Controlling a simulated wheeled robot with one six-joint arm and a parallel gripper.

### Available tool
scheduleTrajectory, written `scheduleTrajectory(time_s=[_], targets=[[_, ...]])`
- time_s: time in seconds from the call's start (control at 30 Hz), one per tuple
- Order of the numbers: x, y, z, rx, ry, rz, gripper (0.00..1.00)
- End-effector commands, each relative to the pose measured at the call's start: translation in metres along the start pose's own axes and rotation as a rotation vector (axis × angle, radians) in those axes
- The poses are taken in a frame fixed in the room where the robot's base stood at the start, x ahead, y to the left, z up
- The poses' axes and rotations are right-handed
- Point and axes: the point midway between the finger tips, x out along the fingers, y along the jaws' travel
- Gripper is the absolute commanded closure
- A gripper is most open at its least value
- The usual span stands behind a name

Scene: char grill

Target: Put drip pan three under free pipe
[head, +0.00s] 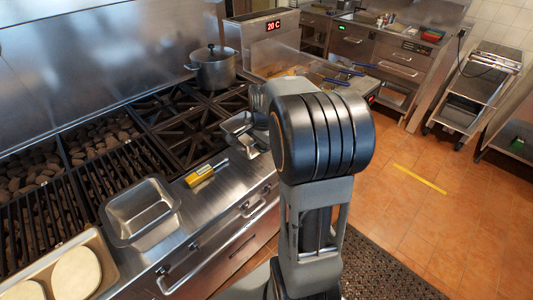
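A rectangular metal pan (140,210) sits empty on the steel front ledge of the grill, at the left. A smaller metal pan (238,127) is farther back on the ledge, beside my arm and partly hidden by it. I see no number on either pan, so I cannot tell which is drip pan three. I cannot make out a free pipe. My arm fills the middle of the view and reaches over the ledge by the smaller pan. The fingers of my gripper are hidden behind the arm, so its hold on anything cannot be seen.
A yellow-handled tool (205,174) lies on the ledge between the pans. A lidded pot (212,68) stands on the burners. A tray with round pale pieces (75,272) is at the bottom left. The tiled floor (430,215) at right is mostly clear.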

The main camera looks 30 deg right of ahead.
Motion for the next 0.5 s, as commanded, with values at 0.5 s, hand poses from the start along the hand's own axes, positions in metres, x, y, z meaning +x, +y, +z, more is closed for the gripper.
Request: scheduleTrajectory(time_s=[0.5], targets=[[0.044, -0.005, -0.027, 0.0, -0.002, 0.001, 1.0]])
